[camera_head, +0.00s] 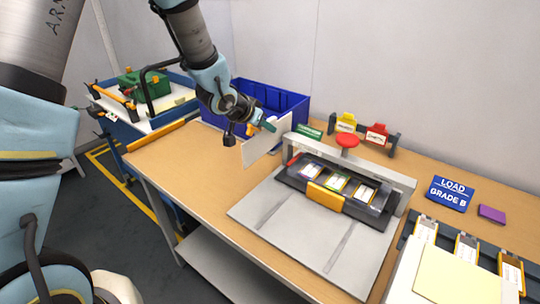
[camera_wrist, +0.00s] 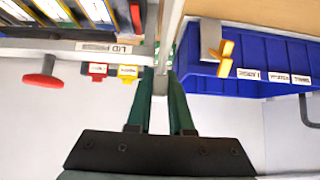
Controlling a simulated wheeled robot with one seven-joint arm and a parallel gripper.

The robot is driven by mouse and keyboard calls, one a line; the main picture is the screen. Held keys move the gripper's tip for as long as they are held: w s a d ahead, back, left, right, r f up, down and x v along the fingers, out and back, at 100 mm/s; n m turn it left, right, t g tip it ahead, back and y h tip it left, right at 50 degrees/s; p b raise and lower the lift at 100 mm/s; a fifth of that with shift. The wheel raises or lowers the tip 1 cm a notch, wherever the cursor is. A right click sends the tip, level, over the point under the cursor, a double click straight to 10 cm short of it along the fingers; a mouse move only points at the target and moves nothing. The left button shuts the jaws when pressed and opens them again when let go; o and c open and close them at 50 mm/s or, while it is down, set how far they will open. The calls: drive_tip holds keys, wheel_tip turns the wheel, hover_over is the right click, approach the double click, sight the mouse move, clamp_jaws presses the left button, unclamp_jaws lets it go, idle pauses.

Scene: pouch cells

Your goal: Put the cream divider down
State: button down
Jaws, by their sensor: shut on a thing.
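My gripper (camera_head: 266,126) is shut on the cream divider (camera_head: 268,143), a thin pale flat panel. It holds the divider upright on edge, over the table between the blue bin and the press fixture. In the wrist view, my gripper's dark green fingers (camera_wrist: 160,95) close on the divider, which shows nearly edge-on as a narrow pale strip (camera_wrist: 170,25). I cannot tell whether the divider's lower edge touches the table (camera_head: 205,165).
A blue bin (camera_head: 290,104) stands behind the divider. To the right are a press fixture with several pouch cells on a grey plate (camera_head: 270,215), a red knob (camera_head: 347,141), and hanging tags. A blue sign (camera_head: 450,193) lies farther right. The table's front left is clear.

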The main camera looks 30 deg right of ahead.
sight(246, 144)
wheel_tip(246, 144, down, 10)
drive_tip(key=shift+r+p, duration=0.2)
drive_tip(key=shift+p, duration=0.65)
drive_tip(key=shift+f, duration=0.15)
drive_tip(key=c, duration=0.8)
unclamp_jaws()
drive_tip(key=shift+r, duration=0.25)
drive_tip(key=shift+a+r, duration=0.2)
drive_tip(key=shift+a, duration=0.15)
drive_tip(key=b+v, duration=0.2)
drive_tip(key=v, duration=0.9)
drive_tip(key=shift+r+b, duration=0.1)
drive_tip(key=shift+b, duration=0.3)
